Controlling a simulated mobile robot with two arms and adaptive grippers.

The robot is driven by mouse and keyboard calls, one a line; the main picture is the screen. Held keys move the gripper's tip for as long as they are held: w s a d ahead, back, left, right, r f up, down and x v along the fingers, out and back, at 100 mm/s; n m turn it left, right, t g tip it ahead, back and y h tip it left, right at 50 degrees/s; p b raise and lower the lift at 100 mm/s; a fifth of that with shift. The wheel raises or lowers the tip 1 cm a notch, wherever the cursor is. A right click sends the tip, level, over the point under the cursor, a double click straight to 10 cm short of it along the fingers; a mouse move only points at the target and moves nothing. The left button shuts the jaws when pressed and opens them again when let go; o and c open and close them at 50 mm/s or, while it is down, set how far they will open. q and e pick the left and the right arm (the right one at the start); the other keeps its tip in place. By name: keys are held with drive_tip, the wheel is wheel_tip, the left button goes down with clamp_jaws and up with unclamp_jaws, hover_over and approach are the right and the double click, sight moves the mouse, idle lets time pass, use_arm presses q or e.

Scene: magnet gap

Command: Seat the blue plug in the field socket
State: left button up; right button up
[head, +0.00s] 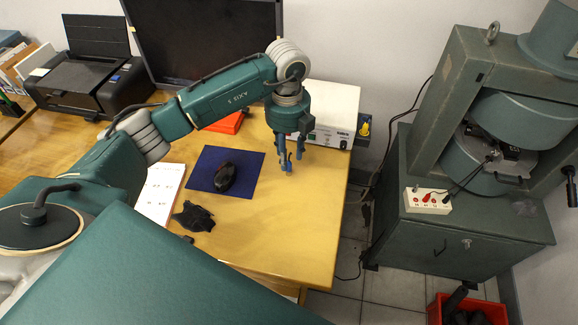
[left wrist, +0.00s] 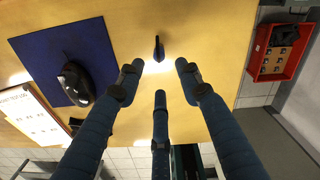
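My left gripper (head: 289,160) has three blue fingers pointing down over the right part of the desk. In the left wrist view the fingers (left wrist: 158,85) are spread apart with nothing between them. A small, dark, narrow piece (left wrist: 159,48) is on the desk beyond the fingertips, apart from them; it may be the blue plug, but its colour is hard to tell. I cannot pick it out surely among the fingers in the head view. A white socket box (head: 428,201) with red parts and dark leads sits on the grey-green magnet's cabinet; which opening is the field socket cannot be told.
The wooden desk (head: 310,220) carries a blue mat (head: 210,158) with a black mouse (head: 226,177), a dark cloth (head: 193,216), a white instrument (head: 335,105), a monitor and a printer. A floor gap separates desk and magnet cabinet (head: 465,245). A red crate (head: 436,306) stands on the floor.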

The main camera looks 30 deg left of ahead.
sight(289, 160)
use_arm(q)
drive_tip(key=f, duration=0.2)
drive_tip(key=w+f+p, duration=0.1)
drive_tip(key=f, duration=0.1)
drive_tip(key=shift+w+a+f, duration=0.1)
drive_tip(key=shift+a+f, duration=0.05)
drive_tip(key=shift+f, duration=0.55)
drive_tip(key=c, duration=0.7)
clamp_jaws()
use_arm(e)
drive_tip(key=shift+w+a+r, duration=0.25)
drive_tip(key=shift+w+r, duration=0.4)
drive_tip(key=shift+r, duration=0.1)
